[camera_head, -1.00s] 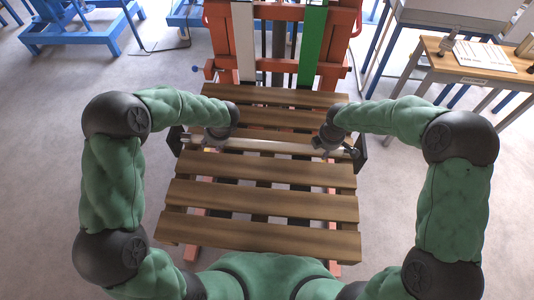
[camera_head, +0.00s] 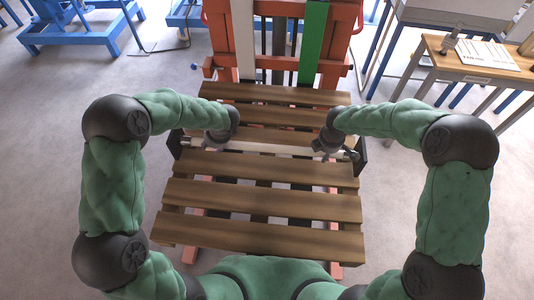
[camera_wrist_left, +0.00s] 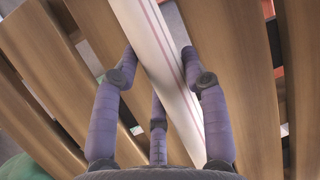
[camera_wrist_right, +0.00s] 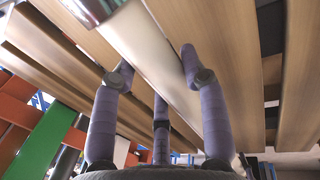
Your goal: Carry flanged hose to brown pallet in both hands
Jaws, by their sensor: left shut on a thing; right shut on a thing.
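The flanged hose (camera_head: 268,148) is a pale tube with dark square flanges at both ends. It lies crosswise over the brown pallet (camera_head: 262,198), which has wooden slats. My left gripper (camera_head: 212,139) is shut on the hose near its left end. In the left wrist view the white tube with thin pink lines (camera_wrist_left: 160,50) runs between the fingers. My right gripper (camera_head: 324,147) is shut on the hose near its right end. In the right wrist view the pale tube (camera_wrist_right: 150,50) passes between the fingers, with a shiny metal collar above. Whether the hose touches the slats I cannot tell.
The pallet sits on an orange lifter (camera_head: 285,30) with a white and a green upright. A wooden table (camera_head: 470,65) stands at the back right. Blue frames (camera_head: 75,30) stand at the back left. The grey floor beside the pallet is clear.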

